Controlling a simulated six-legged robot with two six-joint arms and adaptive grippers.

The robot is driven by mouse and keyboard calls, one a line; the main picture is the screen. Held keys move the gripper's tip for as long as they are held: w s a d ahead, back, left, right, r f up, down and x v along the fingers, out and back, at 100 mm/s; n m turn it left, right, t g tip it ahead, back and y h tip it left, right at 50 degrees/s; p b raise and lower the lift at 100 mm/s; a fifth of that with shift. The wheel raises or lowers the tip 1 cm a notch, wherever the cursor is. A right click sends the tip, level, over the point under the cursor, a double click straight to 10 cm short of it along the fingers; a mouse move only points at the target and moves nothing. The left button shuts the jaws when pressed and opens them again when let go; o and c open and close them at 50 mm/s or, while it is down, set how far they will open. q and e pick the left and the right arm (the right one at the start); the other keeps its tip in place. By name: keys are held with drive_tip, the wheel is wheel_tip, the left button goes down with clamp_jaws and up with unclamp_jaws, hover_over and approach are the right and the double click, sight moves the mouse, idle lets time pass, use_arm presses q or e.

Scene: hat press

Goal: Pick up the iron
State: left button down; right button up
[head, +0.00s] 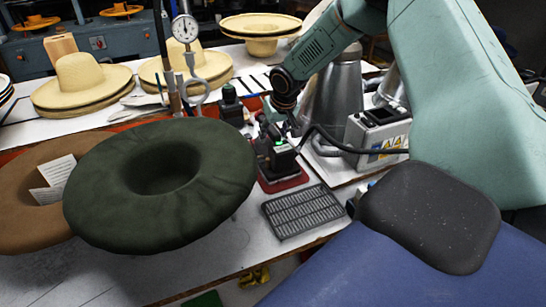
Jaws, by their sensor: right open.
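The iron (281,163) looks like a small dark body with a green light, on a red pad near the middle of the table. My right gripper (270,138) is open, reaching down from the upper right at the iron's top. Its fingers are small and dark against the iron, so I cannot tell whether they touch it. The gripper and arm hide part of the iron. My left gripper is not in view.
A dark green hat (215,185) and a brown hat (25,225) fill the left front. A grey box with warning labels (385,142) and a cable are behind. Straw hats (88,78) stand at the back.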

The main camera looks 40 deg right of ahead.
drive_tip(key=shift+w+d+f, duration=0.15)
drive_tip(key=shift+w+f, duration=0.2)
drive_tip(key=shift+f, duration=0.3)
drive_tip(key=shift+s+r, duration=0.35)
drive_tip(key=shift+c, duration=0.5)
drive_tip(key=shift+w+f, duration=0.25)
drive_tip(key=shift+w, duration=0.05)
drive_tip(key=c, duration=0.4)
drive_tip(key=shift+s, duration=0.1)
clamp_jaws()
drive_tip(key=shift+r, duration=0.1)
drive_tip(key=shift+w+r, duration=0.2)
drive_tip(key=shift+w, duration=0.1)
